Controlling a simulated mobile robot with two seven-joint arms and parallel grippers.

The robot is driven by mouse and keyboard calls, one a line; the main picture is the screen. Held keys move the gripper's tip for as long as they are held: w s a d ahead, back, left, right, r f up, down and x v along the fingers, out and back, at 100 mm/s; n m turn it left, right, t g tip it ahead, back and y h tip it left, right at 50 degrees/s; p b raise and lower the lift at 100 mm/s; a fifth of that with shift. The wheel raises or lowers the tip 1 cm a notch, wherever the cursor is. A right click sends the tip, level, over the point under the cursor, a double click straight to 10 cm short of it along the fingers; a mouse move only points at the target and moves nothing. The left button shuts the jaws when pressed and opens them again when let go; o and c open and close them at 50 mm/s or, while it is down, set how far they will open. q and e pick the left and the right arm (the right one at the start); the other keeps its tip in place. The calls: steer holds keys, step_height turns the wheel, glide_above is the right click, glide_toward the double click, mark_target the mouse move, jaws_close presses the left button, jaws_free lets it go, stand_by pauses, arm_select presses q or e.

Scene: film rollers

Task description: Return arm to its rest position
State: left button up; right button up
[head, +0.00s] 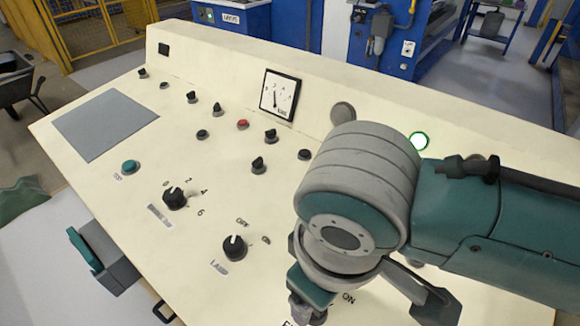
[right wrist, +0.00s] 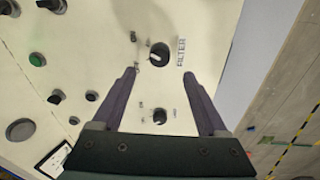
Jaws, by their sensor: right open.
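My right arm reaches in from the right of the head view over the cream control panel (head: 110,180). My right gripper (head: 372,302) hangs over the panel's front right part, partly hidden by my wrist. In the right wrist view its two fingers (right wrist: 161,74) are spread apart with nothing held. A black knob with a white pointer, the filter knob (right wrist: 158,56), shows beyond the fingertips. Another black knob (right wrist: 160,116) shows between the fingers. Contact with the panel cannot be told.
Blue machines (head: 385,30) and a yellow fence (head: 85,30) stand behind.

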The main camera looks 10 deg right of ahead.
steer(key=shift+s+r, duration=0.2)
steer(key=shift+r, duration=0.8)
